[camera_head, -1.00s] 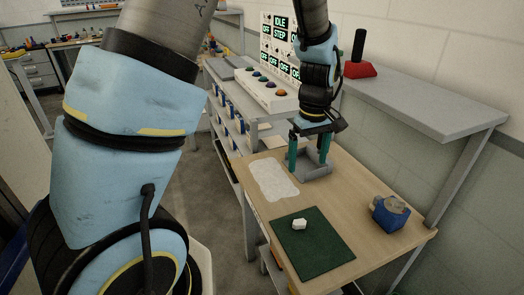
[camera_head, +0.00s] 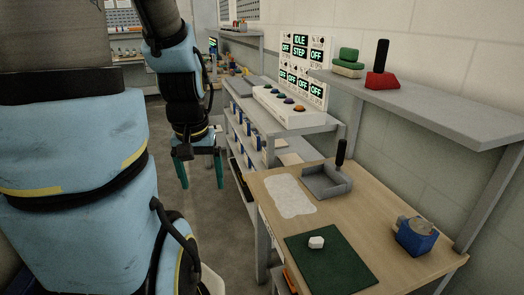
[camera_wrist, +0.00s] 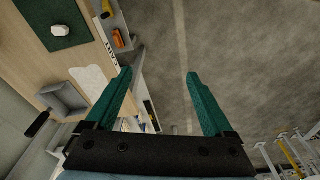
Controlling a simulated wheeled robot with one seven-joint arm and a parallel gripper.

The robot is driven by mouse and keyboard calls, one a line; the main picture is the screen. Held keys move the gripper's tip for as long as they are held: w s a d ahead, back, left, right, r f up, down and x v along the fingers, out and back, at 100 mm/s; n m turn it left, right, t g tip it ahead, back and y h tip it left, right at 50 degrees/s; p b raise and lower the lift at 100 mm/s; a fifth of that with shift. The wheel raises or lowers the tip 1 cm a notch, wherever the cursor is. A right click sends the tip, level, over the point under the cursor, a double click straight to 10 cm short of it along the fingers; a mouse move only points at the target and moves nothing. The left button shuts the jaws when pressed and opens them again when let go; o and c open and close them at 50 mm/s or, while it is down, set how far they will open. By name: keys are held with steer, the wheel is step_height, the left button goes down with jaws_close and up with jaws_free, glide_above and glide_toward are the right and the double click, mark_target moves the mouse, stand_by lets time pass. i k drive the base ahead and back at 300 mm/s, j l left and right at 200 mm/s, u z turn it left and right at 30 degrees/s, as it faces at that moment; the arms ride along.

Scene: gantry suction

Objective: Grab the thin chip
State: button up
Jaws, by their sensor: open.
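I cannot make out a thin chip for certain in either view. A small white piece (camera_head: 316,242) lies on the dark green mat (camera_head: 335,268) at the front of the wooden table; it also shows at the top left of the wrist view (camera_wrist: 60,29). My gripper (camera_head: 201,183) hangs left of the table, over the floor, well apart from the mat. In the wrist view its teal fingers (camera_wrist: 159,75) are wide apart with only floor between them. It is open and empty.
On the table (camera_head: 380,235) are a pale irregular sheet (camera_head: 288,196), a grey tray (camera_head: 322,184) with a black handle (camera_head: 341,153) at its back, and a blue vise-like block (camera_head: 416,238). A button panel (camera_head: 290,108) and a grey shelf (camera_head: 420,100) stand behind. The floor at left is clear.

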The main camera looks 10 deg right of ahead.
mark_target(314, 242)
steer(key=i+j, duration=0.25)
steer(key=j, duration=0.15)
steer(key=i+j, duration=0.5)
steer(key=j, duration=0.25)
steer(key=j+z, duration=0.1)
steer(key=z, duration=0.3)
steer(key=i+j+z, duration=0.1)
steer(key=z, duration=0.35)
steer(key=j+z, duration=0.2)
steer(key=z, duration=0.2)
steer(key=j+z, duration=0.2)
steer(key=z, duration=0.25)
